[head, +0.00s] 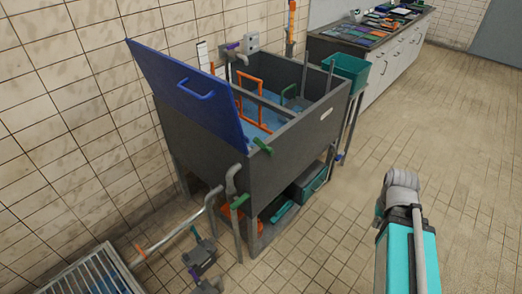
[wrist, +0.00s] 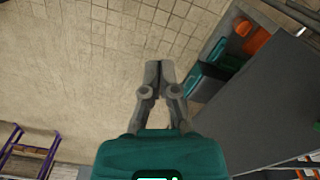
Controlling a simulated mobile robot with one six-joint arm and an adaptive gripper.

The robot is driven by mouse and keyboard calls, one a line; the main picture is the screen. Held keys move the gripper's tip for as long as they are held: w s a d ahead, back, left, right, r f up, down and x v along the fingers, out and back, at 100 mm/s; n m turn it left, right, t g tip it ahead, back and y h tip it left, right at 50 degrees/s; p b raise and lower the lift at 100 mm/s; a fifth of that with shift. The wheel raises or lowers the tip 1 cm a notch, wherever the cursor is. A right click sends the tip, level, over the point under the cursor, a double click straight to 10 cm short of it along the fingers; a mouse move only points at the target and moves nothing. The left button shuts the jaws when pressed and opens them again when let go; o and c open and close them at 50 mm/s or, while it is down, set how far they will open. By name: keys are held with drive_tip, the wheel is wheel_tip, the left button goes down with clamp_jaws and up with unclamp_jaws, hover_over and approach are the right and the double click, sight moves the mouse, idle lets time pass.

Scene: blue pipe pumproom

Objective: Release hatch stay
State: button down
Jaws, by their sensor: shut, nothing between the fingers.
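A blue hatch panel (head: 188,95) with a blue handle (head: 196,90) stands raised and tilted at the left end of a grey tank (head: 235,145). An orange frame (head: 248,98) stands inside the tank near the panel. A thin grey upright bar (head: 304,70) rises at the tank's far side. I cannot tell which part is the hatch stay. My gripper (wrist: 159,68) shows in the wrist view, shut and empty, over the tiled floor and apart from the dark grey side panel (wrist: 262,105) on the right. In the head view my gripper's fingers are not visible.
Teal bins (head: 313,180) sit under the tank. A teal box (head: 345,70) hangs at the right end. A metal grate (head: 90,275) lies front left. The floor (head: 440,130) on the right is clear.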

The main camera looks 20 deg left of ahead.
idle(0.4)
drive_tip(key=w+a+f+n+t+h+b, duration=0.25)
drive_tip(key=w+a+f+h+b, duration=0.4)
drive_tip(key=b, duration=0.45)
drive_tip(key=w+a+f+n+t+h+b, duration=0.3)
drive_tip(key=w+a+t+h+b, duration=0.15)
drive_tip(key=w+a+b, duration=0.4)
drive_tip(key=s+a+n+t+b, duration=0.2)
drive_tip(key=a+t+b, duration=0.3)
drive_tip(key=a, duration=0.6)
drive_tip(key=s+a+r+n+t+y+b, duration=0.1)
drive_tip(key=s+a+n+t+b, duration=0.2)
drive_tip(key=a, duration=0.9)
drive_tip(key=s+a+r+n+t+b, duration=0.1)
drive_tip(key=s+a+n+t+b, duration=0.2)
drive_tip(key=a+t+b, duration=0.5)
drive_tip(key=s+a+b, duration=0.1)
drive_tip(key=a, duration=0.2)
drive_tip(key=shift+a+y, duration=0.2)
drive_tip(key=shift+y, duration=0.1)
drive_tip(key=shift+r, duration=0.1)
